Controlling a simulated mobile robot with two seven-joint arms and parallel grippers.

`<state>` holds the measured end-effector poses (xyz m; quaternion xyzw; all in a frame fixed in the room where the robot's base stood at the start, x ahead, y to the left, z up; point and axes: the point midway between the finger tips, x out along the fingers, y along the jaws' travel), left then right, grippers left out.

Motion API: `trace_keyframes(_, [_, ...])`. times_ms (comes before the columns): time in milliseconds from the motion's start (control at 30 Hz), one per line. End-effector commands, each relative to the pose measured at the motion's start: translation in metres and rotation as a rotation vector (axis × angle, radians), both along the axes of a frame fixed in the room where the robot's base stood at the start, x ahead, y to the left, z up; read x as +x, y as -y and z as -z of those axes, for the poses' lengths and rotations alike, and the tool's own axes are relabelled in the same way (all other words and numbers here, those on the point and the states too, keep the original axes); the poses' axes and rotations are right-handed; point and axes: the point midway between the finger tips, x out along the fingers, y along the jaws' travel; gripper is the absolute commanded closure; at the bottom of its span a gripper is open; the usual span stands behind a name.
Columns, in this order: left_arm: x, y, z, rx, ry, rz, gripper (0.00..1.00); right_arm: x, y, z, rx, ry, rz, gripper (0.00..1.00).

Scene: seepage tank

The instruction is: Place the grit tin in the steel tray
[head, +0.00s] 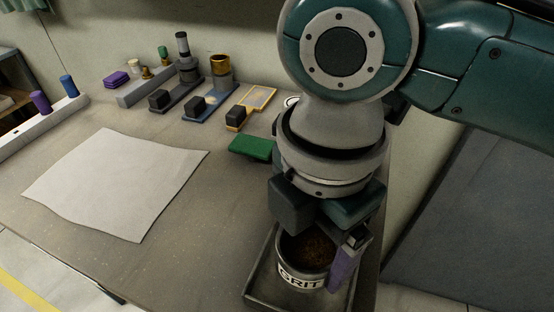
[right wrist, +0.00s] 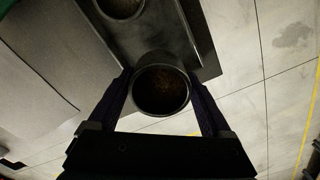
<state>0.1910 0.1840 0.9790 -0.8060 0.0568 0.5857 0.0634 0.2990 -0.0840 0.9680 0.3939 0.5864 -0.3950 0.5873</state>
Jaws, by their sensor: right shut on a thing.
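The grit tin (head: 302,277), a grey round tin with a white GRIT label and dark brown grains inside, is upright at the lower middle of the head view. My right gripper (head: 330,262) is shut on it, a purple finger showing at its right side. In the right wrist view the tin (right wrist: 161,91) sits between the two fingers of the gripper (right wrist: 162,100). The steel tray (head: 262,284) lies under the tin, which overlaps the tray's edge in the right wrist view (right wrist: 205,48). I cannot tell whether tin and tray touch. My left gripper is not in view.
A second round container (right wrist: 122,6) with brown content stands over the tray at the top of the right wrist view. A white sheet (head: 115,180) covers the left table. A green block (head: 251,148) and several small fixtures (head: 200,97) stand further back.

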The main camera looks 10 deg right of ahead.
Motion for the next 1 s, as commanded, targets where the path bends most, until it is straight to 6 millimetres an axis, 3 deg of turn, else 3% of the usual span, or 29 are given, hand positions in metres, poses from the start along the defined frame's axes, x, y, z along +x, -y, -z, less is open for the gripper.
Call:
trace_keyframes(100, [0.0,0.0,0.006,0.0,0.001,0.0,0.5,0.0,0.0,0.025,0.0,-0.001,0.0,0.81])
trace_keyframes(267, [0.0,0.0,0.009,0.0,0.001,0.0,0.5,0.0,0.0,0.038,0.0,0.0,-0.001,0.81])
trace_keyframes(500, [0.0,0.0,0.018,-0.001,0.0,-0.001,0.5,0.0,0.0,0.071,0.0,0.0,-0.001,0.81])
trace_keyframes(933, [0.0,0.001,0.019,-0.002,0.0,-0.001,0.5,0.0,0.0,0.078,0.001,0.002,-0.001,0.81])
trace_keyframes(967, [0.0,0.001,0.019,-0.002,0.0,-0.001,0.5,0.0,0.0,0.077,0.0,0.001,-0.001,0.14])
trace_keyframes(1000, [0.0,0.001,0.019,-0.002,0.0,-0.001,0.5,0.0,0.0,0.077,0.0,0.001,-0.001,0.09])
